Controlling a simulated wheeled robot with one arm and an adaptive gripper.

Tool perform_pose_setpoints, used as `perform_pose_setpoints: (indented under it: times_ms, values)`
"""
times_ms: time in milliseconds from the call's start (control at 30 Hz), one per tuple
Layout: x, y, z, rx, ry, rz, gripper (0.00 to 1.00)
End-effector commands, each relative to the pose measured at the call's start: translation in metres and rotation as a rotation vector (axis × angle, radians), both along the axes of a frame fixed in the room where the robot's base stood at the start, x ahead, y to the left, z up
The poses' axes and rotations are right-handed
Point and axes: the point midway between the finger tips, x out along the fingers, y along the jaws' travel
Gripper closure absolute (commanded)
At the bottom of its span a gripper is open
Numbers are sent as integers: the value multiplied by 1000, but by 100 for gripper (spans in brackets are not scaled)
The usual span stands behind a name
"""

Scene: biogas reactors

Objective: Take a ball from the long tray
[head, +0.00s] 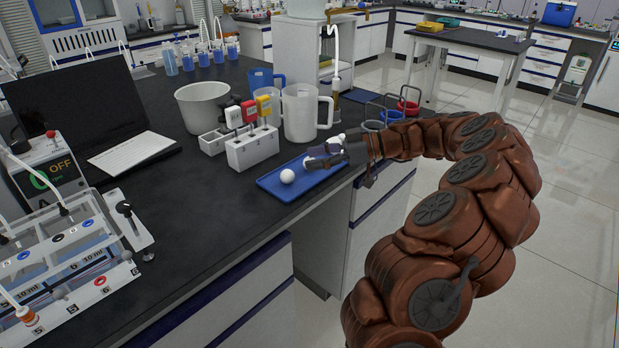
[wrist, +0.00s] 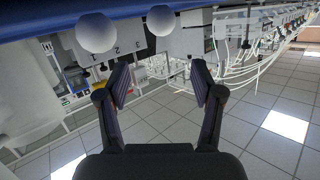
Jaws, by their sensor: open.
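The long blue tray (head: 268,184) lies on the black bench top near its front edge. A white ball (head: 287,176) sits on its left part. A second white ball (head: 308,162) shows partly behind my gripper (head: 322,156), which reaches over the tray's right part from the right. In the wrist view, two white balls (wrist: 97,33) (wrist: 160,20) appear near the blue tray (wrist: 215,6) at the top. My gripper's fingers (wrist: 158,78) are spread apart with nothing between them. The balls lie beyond the fingertips.
A laptop (head: 85,112) stands left. Bench left of the tray is clear.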

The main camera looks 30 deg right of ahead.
Motion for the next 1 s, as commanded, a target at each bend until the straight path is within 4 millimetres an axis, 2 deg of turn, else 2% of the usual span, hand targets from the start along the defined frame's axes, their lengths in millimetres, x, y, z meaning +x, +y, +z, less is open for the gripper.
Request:
perform_pose_setpoints:
  times_ms: [33,100,200,300,667,1000]
  values:
    - [-1,-21,-16,-1,-32,-34,33]
    - [-2,-40,-26,-8,-72,-64,33]
    - [-4,-58,-34,-19,-111,-93,33]
    - [-5,-66,-37,-26,-131,-108,33]
    - [17,-47,-41,-27,-133,-108,33]
    - [49,-19,-48,-25,-132,-106,33]
